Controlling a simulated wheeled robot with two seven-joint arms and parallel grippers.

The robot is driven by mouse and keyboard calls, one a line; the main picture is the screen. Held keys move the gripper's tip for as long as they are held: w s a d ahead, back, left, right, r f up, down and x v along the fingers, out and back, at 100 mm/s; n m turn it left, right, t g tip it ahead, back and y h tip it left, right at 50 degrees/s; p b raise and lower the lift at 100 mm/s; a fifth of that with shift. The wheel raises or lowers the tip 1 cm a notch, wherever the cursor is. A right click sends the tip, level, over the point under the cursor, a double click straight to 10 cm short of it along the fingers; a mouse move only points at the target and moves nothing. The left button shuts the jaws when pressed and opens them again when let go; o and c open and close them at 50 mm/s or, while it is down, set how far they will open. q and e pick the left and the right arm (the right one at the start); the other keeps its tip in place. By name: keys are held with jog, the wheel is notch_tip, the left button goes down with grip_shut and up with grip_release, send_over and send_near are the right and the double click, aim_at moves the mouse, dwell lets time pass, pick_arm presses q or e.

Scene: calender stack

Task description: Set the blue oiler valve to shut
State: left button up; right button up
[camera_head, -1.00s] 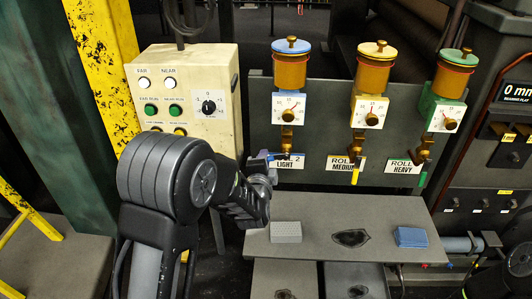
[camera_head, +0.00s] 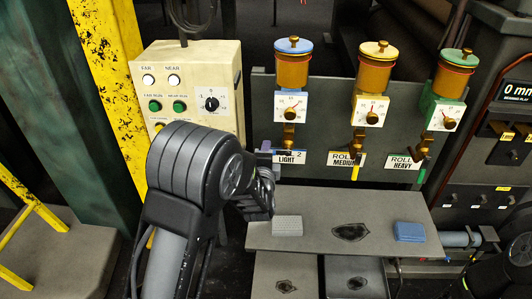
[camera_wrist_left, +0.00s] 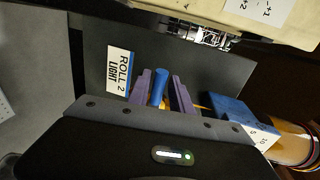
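The blue oiler (camera_head: 293,65) has a blue lid, an amber body, a white dial and a brass valve (camera_head: 289,134) below. Its blue valve handle (camera_wrist_left: 159,88) shows in the left wrist view between the two purple fingers of my left gripper (camera_wrist_left: 163,92). Whether the fingers press on the handle is not clear. In the head view, my left gripper (camera_head: 276,156) reaches in from the left, just below the brass valve and over the top of the ROLL 2 LIGHT label (camera_wrist_left: 118,70). It largely hides the handle there. My right gripper is not in view.
The yellow oiler (camera_head: 374,80) and green oiler (camera_head: 449,80) stand to the right with their handles hanging low. A control box (camera_head: 212,120) stands close on the left. Below is a grey shelf (camera_head: 310,240) with a grey block (camera_head: 287,226) and a blue block (camera_head: 408,231).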

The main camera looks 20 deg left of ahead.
pick_arm(q)
jog(key=shift+o, duration=1)
jog(key=shift+s, duration=0.1)
jog(key=v, duration=0.7)
jog(key=shift+s, duration=0.3)
jog(key=shift+d, duration=0.15)
